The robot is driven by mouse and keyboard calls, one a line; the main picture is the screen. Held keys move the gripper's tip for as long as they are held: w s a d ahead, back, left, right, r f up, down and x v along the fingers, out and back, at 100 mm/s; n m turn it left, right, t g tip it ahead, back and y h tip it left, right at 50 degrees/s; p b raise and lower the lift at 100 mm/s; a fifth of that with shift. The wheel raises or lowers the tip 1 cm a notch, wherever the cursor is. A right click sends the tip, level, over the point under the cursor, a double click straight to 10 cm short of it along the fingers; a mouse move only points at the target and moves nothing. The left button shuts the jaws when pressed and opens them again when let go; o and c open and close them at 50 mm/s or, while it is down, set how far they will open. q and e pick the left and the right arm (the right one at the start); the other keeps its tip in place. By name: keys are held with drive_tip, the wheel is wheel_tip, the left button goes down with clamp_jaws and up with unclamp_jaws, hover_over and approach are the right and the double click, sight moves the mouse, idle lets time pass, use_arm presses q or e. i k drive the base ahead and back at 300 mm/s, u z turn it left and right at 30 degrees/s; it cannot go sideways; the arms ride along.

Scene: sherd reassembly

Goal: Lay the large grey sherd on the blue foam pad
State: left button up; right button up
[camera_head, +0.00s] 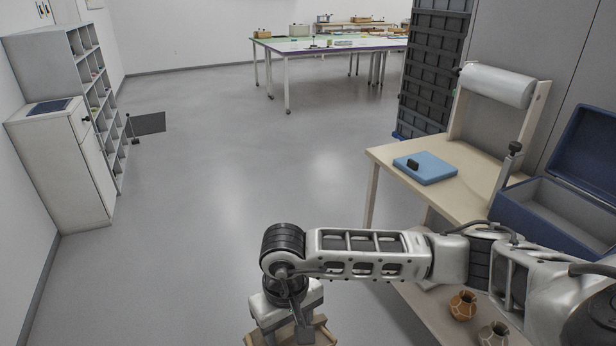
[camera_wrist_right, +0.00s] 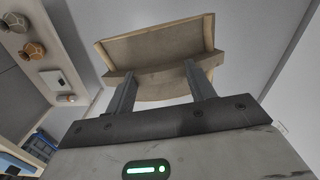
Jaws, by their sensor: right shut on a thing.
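My right gripper (camera_wrist_right: 162,76) is shut on a large curved sherd (camera_wrist_right: 158,45), grey-brown on its face with tan edges, in the right wrist view. In the head view my right gripper (camera_head: 290,322) hangs at the bottom centre, and only tan edges of the sherd (camera_head: 322,336) show below it, cut off by the frame. The blue foam pad (camera_head: 440,172) lies flat on the light wooden table at right, well apart from the sherd. A small dark object (camera_head: 413,164) sits on the pad. My left gripper is out of view.
The wooden table (camera_head: 385,156) also bears a white roll (camera_head: 497,85) on a stand and an open blue box (camera_head: 548,215). Two pots, one orange-brown (camera_head: 463,306) and one paler (camera_head: 493,334), stand on a lower shelf. The floor (camera_head: 200,180) at left is clear.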

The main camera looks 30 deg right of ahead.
sight(429, 163)
drive_tip(key=z, duration=0.05)
drive_tip(key=i, duration=1.7)
drive_tip(key=z, duration=0.8)
